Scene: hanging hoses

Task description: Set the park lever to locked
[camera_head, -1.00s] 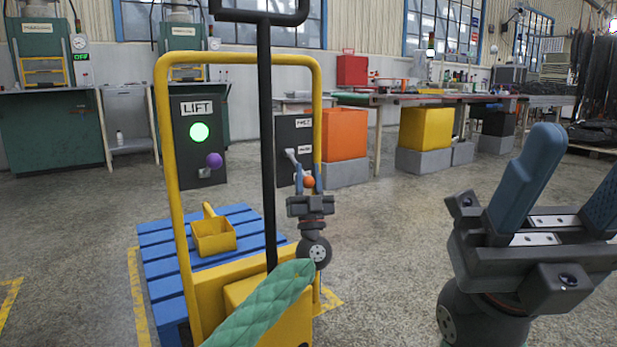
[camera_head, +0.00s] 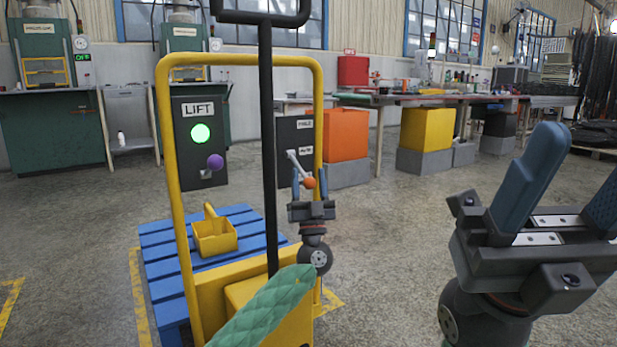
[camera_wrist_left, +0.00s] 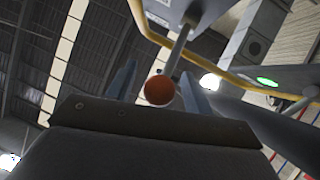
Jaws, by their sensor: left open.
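The park lever (camera_head: 298,168) is a thin grey rod ending in an orange knob (camera_head: 309,183), on a dark panel (camera_head: 296,132) with small white labels I cannot read clearly. The rod slants down to the right. My left gripper (camera_head: 308,178) points up and is open, its blue fingers on either side of the knob. In the left wrist view the orange knob (camera_wrist_left: 160,90) sits between the spread fingers, nearer the right one, with no clear grip on it. My right gripper (camera_head: 580,170) is open and empty at the right, partly cut off by the picture edge.
A yellow frame (camera_head: 173,170) and black handle post (camera_head: 267,120) stand close beside my left arm. A LIFT panel (camera_head: 197,155) has a lit green lamp and purple knob. A blue pallet (camera_head: 158,255) bears a yellow bin. Open floor lies to the right.

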